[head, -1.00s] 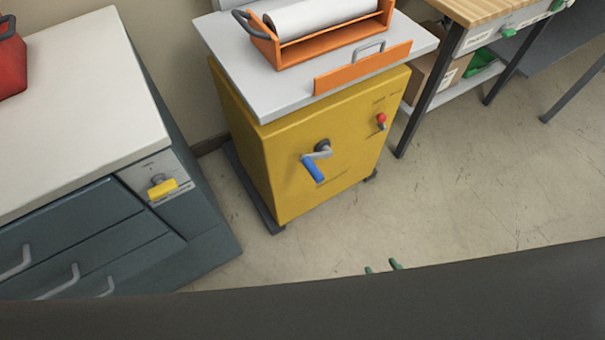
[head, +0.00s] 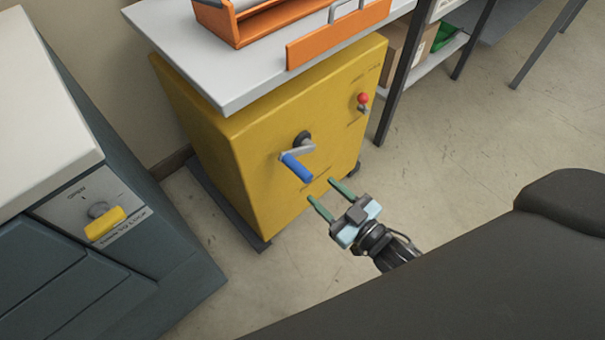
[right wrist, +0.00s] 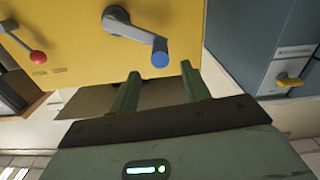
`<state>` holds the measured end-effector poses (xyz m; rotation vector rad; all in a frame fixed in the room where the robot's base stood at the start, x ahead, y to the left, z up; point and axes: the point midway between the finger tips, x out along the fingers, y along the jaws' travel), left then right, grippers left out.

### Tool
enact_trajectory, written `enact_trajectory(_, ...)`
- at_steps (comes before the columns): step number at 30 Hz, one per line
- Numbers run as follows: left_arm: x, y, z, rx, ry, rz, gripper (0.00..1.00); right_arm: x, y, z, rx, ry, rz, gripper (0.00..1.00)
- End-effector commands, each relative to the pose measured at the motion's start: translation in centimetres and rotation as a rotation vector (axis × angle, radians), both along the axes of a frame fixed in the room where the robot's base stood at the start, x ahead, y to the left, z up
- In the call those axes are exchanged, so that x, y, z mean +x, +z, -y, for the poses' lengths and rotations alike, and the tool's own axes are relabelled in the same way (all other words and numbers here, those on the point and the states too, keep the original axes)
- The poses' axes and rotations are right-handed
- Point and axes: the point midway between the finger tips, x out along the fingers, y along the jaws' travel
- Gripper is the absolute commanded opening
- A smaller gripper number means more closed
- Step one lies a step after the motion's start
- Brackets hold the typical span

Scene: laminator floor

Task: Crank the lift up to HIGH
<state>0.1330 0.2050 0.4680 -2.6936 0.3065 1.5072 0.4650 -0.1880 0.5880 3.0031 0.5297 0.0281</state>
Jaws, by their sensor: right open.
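The yellow lift cabinet (head: 250,150) stands ahead with a grey top (head: 240,85). Its crank has a grey arm (head: 298,151) on a dark hub and a blue handle (head: 297,168) that hangs down and to the right. My right gripper (head: 331,194) is open and empty, with its green fingers just below and to the right of the blue handle, apart from it. My left gripper is out of view.
A red-knobbed lever (head: 362,99) sits on the cabinet front, right of the crank. An orange tray (head: 235,32) rests on the top. A blue-grey cabinet with a yellow knob (head: 104,223) stands at the left. A bench is at the right; the floor (head: 450,130) between is clear.

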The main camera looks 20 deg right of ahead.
Motion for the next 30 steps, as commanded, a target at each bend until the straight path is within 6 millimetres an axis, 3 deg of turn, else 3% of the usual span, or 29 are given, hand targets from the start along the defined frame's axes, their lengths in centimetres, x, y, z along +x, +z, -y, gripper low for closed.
enact_trajectory(15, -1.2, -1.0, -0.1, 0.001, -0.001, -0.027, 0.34, 6.2, -0.1, -2.3, 0.001, -0.001, -0.001, 0.47)
enact_trajectory(27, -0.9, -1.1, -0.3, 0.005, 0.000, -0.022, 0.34, 6.9, 0.0, -2.5, 0.000, -0.001, -0.002, 0.47)
enact_trajectory(30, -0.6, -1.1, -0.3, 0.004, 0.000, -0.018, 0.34, 6.9, 0.0, -2.5, 0.000, -0.001, -0.002, 0.35)
